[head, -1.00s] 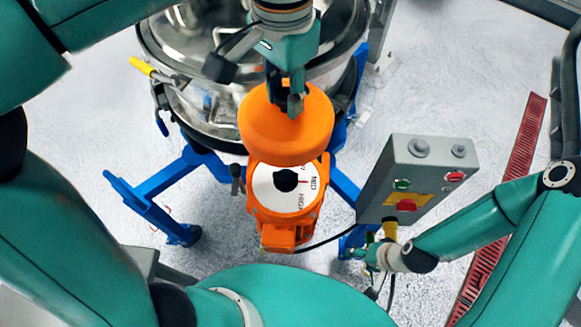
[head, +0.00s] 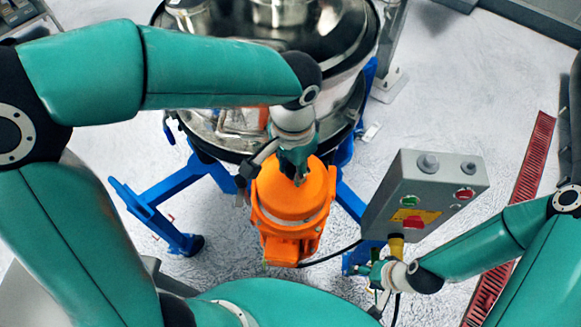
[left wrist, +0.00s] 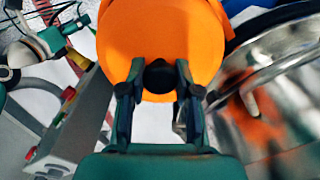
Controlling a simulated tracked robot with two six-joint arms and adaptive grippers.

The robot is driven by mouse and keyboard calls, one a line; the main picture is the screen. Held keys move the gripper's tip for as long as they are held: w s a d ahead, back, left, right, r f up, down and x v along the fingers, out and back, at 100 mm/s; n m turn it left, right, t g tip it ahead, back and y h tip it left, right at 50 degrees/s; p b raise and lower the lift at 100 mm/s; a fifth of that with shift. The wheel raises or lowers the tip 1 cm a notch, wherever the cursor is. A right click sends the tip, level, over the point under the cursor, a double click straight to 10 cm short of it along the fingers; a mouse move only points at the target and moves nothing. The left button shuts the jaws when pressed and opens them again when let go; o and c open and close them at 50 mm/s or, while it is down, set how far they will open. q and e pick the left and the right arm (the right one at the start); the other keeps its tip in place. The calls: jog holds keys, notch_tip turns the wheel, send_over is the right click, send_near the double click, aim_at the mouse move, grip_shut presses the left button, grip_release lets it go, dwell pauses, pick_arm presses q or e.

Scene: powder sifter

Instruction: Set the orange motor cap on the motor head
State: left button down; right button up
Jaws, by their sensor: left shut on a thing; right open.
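The orange motor cap (head: 318,188) covers the top of the orange motor head (head: 292,246) in the head view. A thin pale rim shows below the cap's edge, and the motor's white dial face is hidden. I cannot tell whether the cap rests fully on the motor. My left gripper (head: 299,180) is shut on the cap. In the left wrist view the cap (left wrist: 160,45) fills the top middle, with its black knob (left wrist: 160,76) between my left fingers (left wrist: 158,88). My right gripper (head: 368,272) is open, low and right of the motor.
The steel sifter vessel (head: 300,30) stands behind the motor on a blue frame (head: 158,205). A grey control box (head: 424,195) with coloured buttons stands to the right, above my right gripper. A red floor grate (head: 528,165) runs along the right side.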

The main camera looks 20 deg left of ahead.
pick_arm(q)
jog(key=shift+f, duration=0.4)
jog(key=shift+f, duration=0.1)
jog(key=c, duration=0.8)
grip_release()
notch_tip(320, 180, up, 12)
jog(key=shift+r, duration=0.15)
